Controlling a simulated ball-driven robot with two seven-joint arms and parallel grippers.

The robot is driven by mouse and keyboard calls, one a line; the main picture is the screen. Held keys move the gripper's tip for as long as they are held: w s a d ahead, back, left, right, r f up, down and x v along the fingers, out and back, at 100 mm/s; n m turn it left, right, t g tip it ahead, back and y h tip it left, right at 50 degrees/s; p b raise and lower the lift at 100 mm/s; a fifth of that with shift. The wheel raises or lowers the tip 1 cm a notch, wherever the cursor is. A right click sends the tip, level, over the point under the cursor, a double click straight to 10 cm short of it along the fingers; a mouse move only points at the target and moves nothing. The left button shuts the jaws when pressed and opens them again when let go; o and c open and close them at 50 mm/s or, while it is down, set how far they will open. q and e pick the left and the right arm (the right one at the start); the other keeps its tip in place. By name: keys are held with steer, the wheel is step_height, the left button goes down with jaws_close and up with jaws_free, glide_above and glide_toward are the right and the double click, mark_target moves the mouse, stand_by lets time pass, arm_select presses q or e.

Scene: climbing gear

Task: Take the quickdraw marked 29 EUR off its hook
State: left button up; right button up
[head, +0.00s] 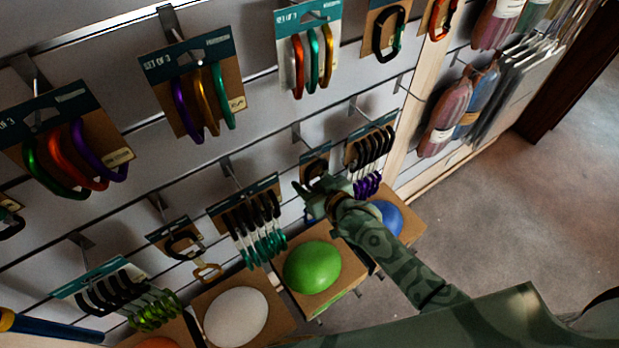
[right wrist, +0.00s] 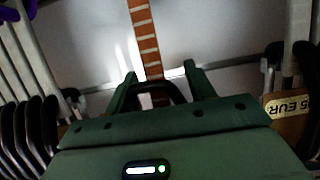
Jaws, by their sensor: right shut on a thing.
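My right gripper (head: 310,197) is at the slatted wall, just below a small brown card with a black carabiner (head: 316,166) under a short hook. In the right wrist view its two green fingers (right wrist: 160,88) are closed around a black carabiner (right wrist: 172,92). A strap with orange-brown and pale bands (right wrist: 145,35) runs from there to the top edge. This is the held quickdraw; its far end and hook are out of that view, so I cannot tell whether it still hangs. No 29 EUR tag is readable. My left gripper is not in view.
Multi-packs of black carabiners hang close by, one to the right (head: 370,152) and one to the left (head: 250,222). A partly cut tag ending "5 EUR" (right wrist: 287,107) is right of the gripper in the wrist view. Boxes with a green dome (head: 312,267) and blue dome (head: 388,216) stand below.

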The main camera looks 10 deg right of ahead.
steer(key=shift+s+d+r, duration=0.15)
steer(key=shift+s, duration=0.2)
steer(key=shift+s+p, duration=0.1)
steer(key=shift+p, duration=0.2)
steer(key=shift+s+d+r+p, duration=0.1)
steer(key=shift+s+d+p, duration=0.1)
steer(key=shift+s+p, duration=0.2)
steer(key=shift+s+d+p, duration=0.2)
steer(key=shift+s+p, duration=0.05)
steer(key=shift+s, duration=0.25)
steer(key=s+d+p, duration=0.2)
steer(key=s+p, duration=0.1)
steer(key=s, duration=0.3)
steer(key=shift+s+d+r+p, duration=0.2)
steer(key=shift+s+d+p, duration=0.1)
steer(key=shift+p, duration=0.1)
stand_by(0.4)
steer(key=shift+w, duration=0.1)
stand_by(0.4)
